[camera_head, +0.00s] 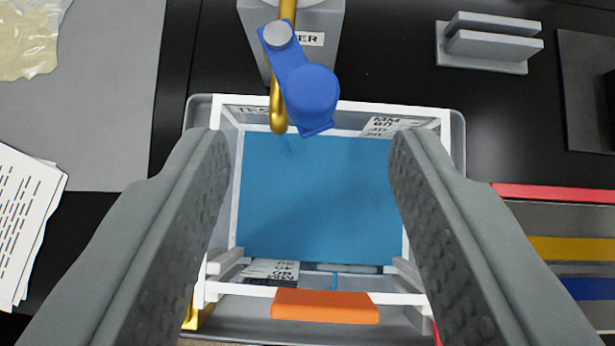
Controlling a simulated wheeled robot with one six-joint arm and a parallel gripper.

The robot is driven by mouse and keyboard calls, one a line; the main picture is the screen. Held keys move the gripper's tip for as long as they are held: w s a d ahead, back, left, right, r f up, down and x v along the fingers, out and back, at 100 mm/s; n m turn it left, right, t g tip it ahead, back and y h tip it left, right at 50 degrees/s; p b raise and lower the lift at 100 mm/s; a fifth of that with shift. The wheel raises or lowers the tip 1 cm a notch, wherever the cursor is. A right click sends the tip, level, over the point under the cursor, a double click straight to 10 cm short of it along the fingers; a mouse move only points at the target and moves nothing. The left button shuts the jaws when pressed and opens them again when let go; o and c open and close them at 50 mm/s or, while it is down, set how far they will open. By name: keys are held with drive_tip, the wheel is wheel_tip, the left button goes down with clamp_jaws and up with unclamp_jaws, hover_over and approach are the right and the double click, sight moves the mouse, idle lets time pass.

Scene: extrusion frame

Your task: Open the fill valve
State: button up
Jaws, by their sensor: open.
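The fill valve shows at top centre as a blue lever (308,92) with a grey round cap (277,34), on a brass spout (277,105). The spout comes from a grey block (330,20) with a partly hidden label ending in "ER". The lever slants down to the right across the spout. Below it is a clear tank (448,110) with white edges, a scale and blue liquid (320,195). A thin blue streak shows under the spout's mouth. My gripper (308,150) is open and empty, its fingers to the left and right over the tank, the lever between and beyond their tips.
An orange bar (325,306) is at the tank's near edge. A grey slotted holder (488,42) stands at upper right. Red, yellow and blue strips (570,249) lie at right. Papers (25,215) and a clear bag (30,38) lie at left.

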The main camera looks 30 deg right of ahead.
drive_tip(key=v, duration=0.9)
drive_tip(key=shift+s+a+r, duration=0.15)
